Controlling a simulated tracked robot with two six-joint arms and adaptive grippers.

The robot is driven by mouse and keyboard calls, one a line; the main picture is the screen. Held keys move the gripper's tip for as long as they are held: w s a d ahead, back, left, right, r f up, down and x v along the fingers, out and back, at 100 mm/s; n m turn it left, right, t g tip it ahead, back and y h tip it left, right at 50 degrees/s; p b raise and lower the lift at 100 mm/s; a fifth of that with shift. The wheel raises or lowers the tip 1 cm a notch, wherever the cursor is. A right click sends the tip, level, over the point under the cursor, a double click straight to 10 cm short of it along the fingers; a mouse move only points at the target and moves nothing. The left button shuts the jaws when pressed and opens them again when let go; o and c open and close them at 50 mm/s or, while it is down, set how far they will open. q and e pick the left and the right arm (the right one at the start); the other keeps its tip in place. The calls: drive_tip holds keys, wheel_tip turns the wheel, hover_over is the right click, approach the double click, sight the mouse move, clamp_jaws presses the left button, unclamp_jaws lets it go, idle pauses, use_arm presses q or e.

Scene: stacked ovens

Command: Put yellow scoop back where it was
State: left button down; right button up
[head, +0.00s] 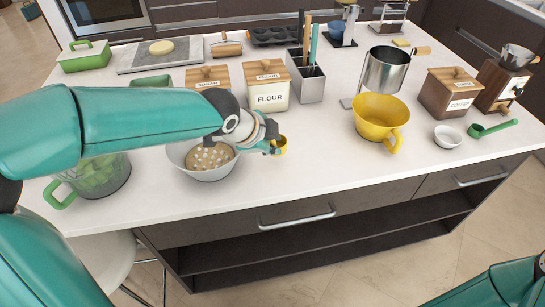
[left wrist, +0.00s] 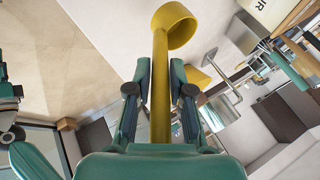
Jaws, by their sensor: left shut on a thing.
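The yellow scoop (head: 281,147) is in my left gripper (head: 270,138), just right of the white bowl (head: 212,173) near the counter's front. In the left wrist view the scoop (left wrist: 174,27) points away from my left gripper (left wrist: 160,75), its long handle between the two fingers. The gripper is shut on the handle. Its height over the counter is hard to tell. The bowl holds beige contents with white bits. Of my right arm, only a teal link shows at the lower right in the head view; its gripper is out of view.
A yellow jug (head: 377,113), a small white bowl (head: 447,138) and a green scoop (head: 492,129) stand to the right. The flour canister (head: 268,95) and a metal utensil holder (head: 309,86) stand behind the gripper. The counter (head: 320,148) is clear between gripper and jug.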

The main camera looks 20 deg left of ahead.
use_arm(q)
drive_tip(key=shift+f+b, duration=0.5)
drive_tip(key=shift+f, duration=1.85)
drive_tip(key=c, duration=1)
unclamp_jaws()
drive_tip(key=shift+c, duration=0.2)
drive_tip(key=shift+r, duration=0.15)
drive_tip(key=p+v, duration=0.1)
drive_tip(key=v, duration=1.1)
